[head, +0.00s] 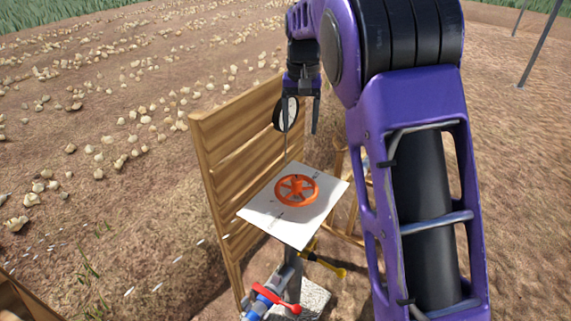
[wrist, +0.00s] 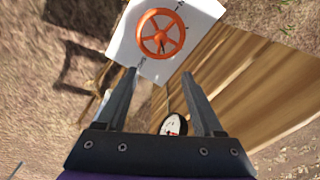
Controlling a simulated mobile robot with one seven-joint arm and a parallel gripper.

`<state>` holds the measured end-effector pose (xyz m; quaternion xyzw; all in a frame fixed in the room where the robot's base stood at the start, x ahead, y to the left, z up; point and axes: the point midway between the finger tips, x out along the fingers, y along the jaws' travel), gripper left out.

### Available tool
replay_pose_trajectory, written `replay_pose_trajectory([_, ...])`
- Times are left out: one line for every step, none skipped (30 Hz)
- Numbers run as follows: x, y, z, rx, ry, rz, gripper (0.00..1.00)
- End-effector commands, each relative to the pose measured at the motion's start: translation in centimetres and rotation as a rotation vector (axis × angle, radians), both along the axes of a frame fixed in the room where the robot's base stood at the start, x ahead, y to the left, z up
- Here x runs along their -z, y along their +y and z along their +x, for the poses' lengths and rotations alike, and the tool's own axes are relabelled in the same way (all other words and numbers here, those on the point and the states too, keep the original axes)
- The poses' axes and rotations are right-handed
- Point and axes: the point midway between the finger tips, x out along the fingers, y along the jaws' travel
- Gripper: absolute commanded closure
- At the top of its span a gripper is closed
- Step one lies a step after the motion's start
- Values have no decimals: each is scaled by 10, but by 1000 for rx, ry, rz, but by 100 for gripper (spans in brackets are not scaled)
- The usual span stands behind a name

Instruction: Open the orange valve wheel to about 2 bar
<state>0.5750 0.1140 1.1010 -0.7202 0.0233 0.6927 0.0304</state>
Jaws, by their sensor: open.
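The orange valve wheel (head: 297,190) lies flat on a white square plate (head: 268,214) with small dark marks near its edges. In the wrist view the wheel (wrist: 160,34) and the plate (wrist: 120,38) show beyond the fingertips. My gripper (head: 301,128) points down above the plate, apart from the wheel. Its two fingers are spread with nothing between them, as the wrist view also shows (wrist: 160,73). A round gauge with a black rim (head: 286,113) stands behind the plate beside my gripper. Its white face and red mark show in the wrist view (wrist: 173,127), but the reading is too small to tell.
A slatted wooden panel (head: 232,150) stands upright just left of the plate. Below the plate are a red-handled valve (head: 277,298) on blue and grey pipework and a yellow handle (head: 324,264). Many onions lie on the soil at the left.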

Motion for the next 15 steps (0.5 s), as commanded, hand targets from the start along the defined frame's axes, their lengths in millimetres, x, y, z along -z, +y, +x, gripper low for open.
replay_pose_trajectory([2, 0, -5, -8, 25, -5, 31])
replay_pose_trajectory([3, 0, -7, -12, 36, -8, 31])
replay_pose_trajectory([6, 1, -9, -16, 44, -9, 31])
replay_pose_trajectory([8, 1, -9, -17, 46, -10, 31])
replay_pose_trajectory([11, 1, -9, -17, 47, -10, 31])
replay_pose_trajectory([15, 1, -9, -17, 46, -10, 31])
replay_pose_trajectory([20, 1, -9, -17, 46, -10, 31])
replay_pose_trajectory([25, 1, -9, -17, 47, -10, 31])
replay_pose_trajectory([32, 1, -9, -17, 47, -10, 31])
replay_pose_trajectory([38, 1, -10, -17, 47, -11, 31])
replay_pose_trajectory([45, 1, -9, -17, 47, -11, 31])
replay_pose_trajectory([53, 1, -10, -17, 47, -11, 31])
replay_pose_trajectory([60, 1, -9, -17, 46, -11, 31])
replay_pose_trajectory([67, 1, -10, -17, 47, -11, 31])
replay_pose_trajectory([76, 1, -9, -17, 46, -10, 31])
